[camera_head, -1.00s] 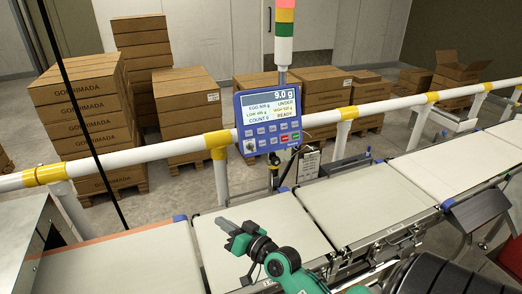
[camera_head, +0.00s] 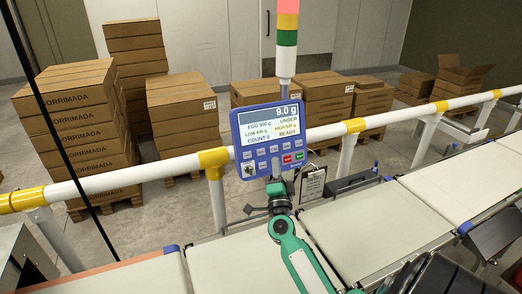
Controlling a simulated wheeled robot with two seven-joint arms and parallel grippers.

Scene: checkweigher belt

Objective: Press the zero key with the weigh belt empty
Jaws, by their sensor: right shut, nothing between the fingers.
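The blue checkweigher terminal (camera_head: 269,140) stands on the rail, its screen (camera_head: 270,121) reading 9.0 g, COUNT 0, UNDER and READY. Below the screen are two rows of keys, mostly blue, with a red and a green one at right; the labels are too small to read, so I cannot tell the zero key. My right gripper (camera_head: 276,183) is shut and points up at the lower middle of the keypad, covering a part of it. I cannot tell whether it touches. The pale belt sections (camera_head: 360,228) look empty where visible; my right arm hides part of them. My left gripper is not in view.
A white rail with yellow joints (camera_head: 130,180) runs behind the belts. A signal tower (camera_head: 287,40) rises behind the terminal, and a clipboard (camera_head: 313,184) hangs at its right. Stacked cartons (camera_head: 80,135) stand on pallets beyond the rail.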

